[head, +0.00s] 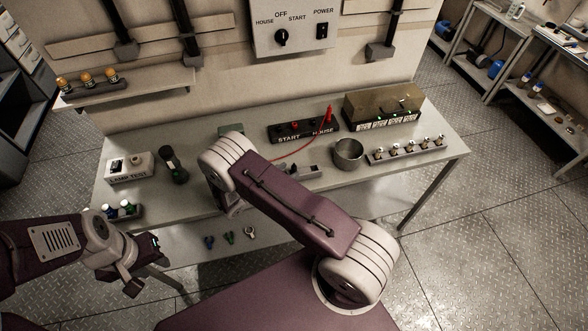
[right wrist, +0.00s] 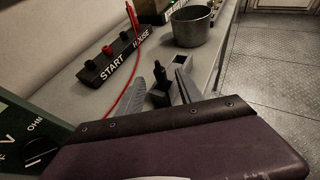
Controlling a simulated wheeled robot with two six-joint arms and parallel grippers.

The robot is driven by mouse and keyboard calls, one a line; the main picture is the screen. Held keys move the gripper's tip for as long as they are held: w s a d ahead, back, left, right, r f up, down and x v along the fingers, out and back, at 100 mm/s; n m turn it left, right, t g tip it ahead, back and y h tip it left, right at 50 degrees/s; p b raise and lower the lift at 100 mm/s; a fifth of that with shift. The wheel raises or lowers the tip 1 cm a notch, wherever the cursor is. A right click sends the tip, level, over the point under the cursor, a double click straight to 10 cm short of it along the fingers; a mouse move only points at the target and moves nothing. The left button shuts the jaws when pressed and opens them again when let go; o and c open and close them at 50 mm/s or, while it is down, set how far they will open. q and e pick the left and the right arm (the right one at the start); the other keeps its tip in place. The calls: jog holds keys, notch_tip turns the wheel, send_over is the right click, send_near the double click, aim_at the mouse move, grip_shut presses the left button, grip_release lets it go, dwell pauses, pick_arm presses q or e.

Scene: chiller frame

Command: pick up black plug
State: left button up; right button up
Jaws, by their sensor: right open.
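In the head view that spot lies just beyond my right arm, and the plug is too small to make out clearly. In the head view my right arm covers this gripper. My left gripper (head: 144,265) is open and empty at the lower left, off the bench's front edge.
A metal pot (head: 348,153) stands near the plug. A meter (right wrist: 32,145) is close at left in the wrist view.

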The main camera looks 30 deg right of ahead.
aim_at(293, 167)
jog(key=x, duration=0.3)
jog(key=shift+w+d+p, duration=0.15)
jog(key=shift+d+p, duration=0.1)
jog(key=shift+p, duration=0.15)
jog(key=shift+w+d+f, duration=0.1)
jog(key=shift+d, duration=0.2)
pick_arm(q)
jog(key=shift+d+r, duration=0.1)
jog(key=shift+r, duration=0.7)
pick_arm(e)
jog(key=c, duration=0.3)
pick_arm(q)
jog(key=shift+w, duration=0.1)
pick_arm(e)
grip_shut()
